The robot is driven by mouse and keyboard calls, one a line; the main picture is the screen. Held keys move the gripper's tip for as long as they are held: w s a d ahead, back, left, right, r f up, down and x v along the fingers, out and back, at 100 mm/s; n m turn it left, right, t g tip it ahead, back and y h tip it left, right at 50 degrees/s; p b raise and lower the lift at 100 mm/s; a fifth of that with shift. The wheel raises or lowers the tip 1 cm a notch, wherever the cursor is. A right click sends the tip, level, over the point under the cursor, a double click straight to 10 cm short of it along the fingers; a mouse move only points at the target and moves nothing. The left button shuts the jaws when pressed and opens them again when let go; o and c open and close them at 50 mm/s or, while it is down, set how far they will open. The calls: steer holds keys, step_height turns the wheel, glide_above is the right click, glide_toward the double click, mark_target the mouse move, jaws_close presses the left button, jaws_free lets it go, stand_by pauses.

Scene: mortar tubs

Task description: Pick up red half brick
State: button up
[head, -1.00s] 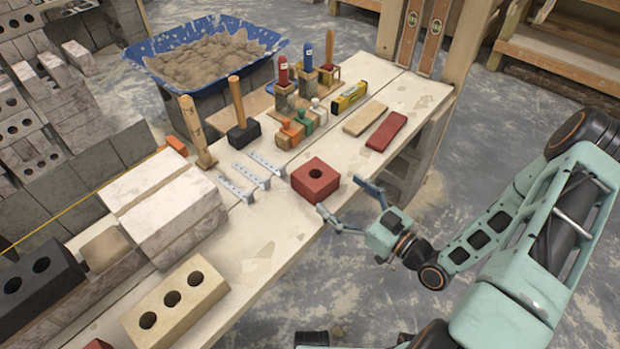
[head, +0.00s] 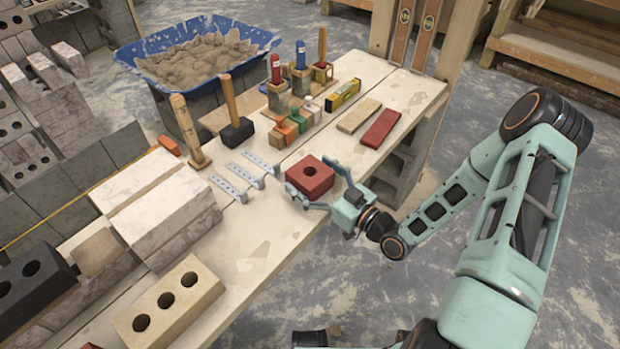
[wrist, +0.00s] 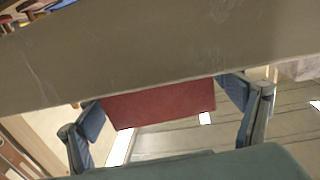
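The red half brick (head: 311,174), with one round hole in its top, sits on the pale plank bench (head: 262,240) near its front edge. My gripper (head: 315,181) is open at the brick, with one blue-grey finger on its near left side and the other on its right. In the wrist view the brick's red face (wrist: 160,103) shows between the two spread fingers (wrist: 164,106), with a narrow gap seeming to remain at each side. Part of the brick is hidden there behind a broad beige surface.
Metal brackets (head: 238,180) lie left of the brick, and a mallet (head: 236,130) stands behind them. A beige brick with holes (head: 168,304) lies at the front left. A flat red bar (head: 381,128) and a wooden one (head: 359,115) lie behind right.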

mark_target(309, 173)
steer(key=c, duration=1.8)
steer(key=shift+r, duration=0.1)
steer(key=shift+c, duration=0.8)
steer(key=shift+r, duration=0.45)
steer(key=r, duration=0.1)
steer(key=r+p, duration=0.1)
steer(key=r, duration=0.1)
steer(key=shift+s+a+r, duration=0.15)
steer(key=shift+s+r, duration=0.05)
steer(key=shift+s, duration=0.2)
steer(key=s+a+r+p, duration=0.3)
steer(key=s+r+p, duration=0.5)
steer(key=s+p, duration=0.3)
steer(key=shift+s+a+r+p, duration=0.25)
steer(key=shift+s+r+p, duration=0.1)
steer(key=shift+s, duration=0.5)
